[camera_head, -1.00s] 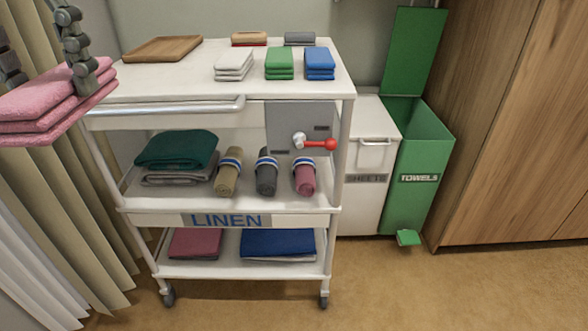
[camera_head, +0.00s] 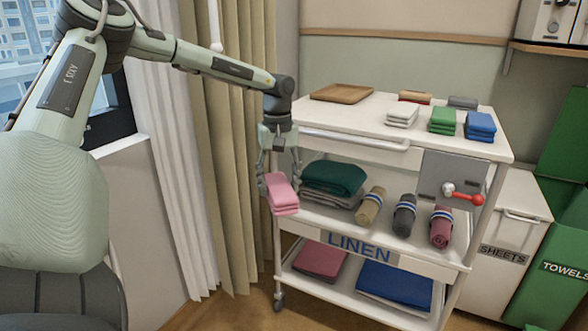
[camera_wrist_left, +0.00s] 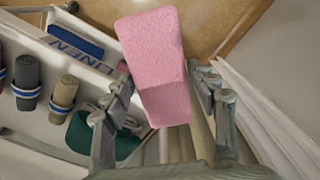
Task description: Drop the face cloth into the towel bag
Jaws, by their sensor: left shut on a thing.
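The folded pink face cloth (camera_head: 281,196) hangs in my left gripper (camera_head: 279,178), in front of the left end of the linen trolley. In the left wrist view the cloth (camera_wrist_left: 152,50) sits between the two fingers, which grip its sides. The towel bag is the green bin marked TOWELS (camera_head: 558,283) at the right edge of the head view, partly cut off. Its green lid (camera_head: 570,150) stands raised. The gripper is well to the left of the bin, with the trolley between them. My right gripper is not in view.
The white trolley (camera_head: 330,119) carries folded cloths, a wooden board (camera_head: 341,93) and rolled towels. A red-knobbed lever (camera_head: 464,196) sticks out from its grey panel. A white SHEETS bin (camera_head: 502,238) stands between trolley and green bin. Curtains (camera_head: 235,140) hang behind my left arm.

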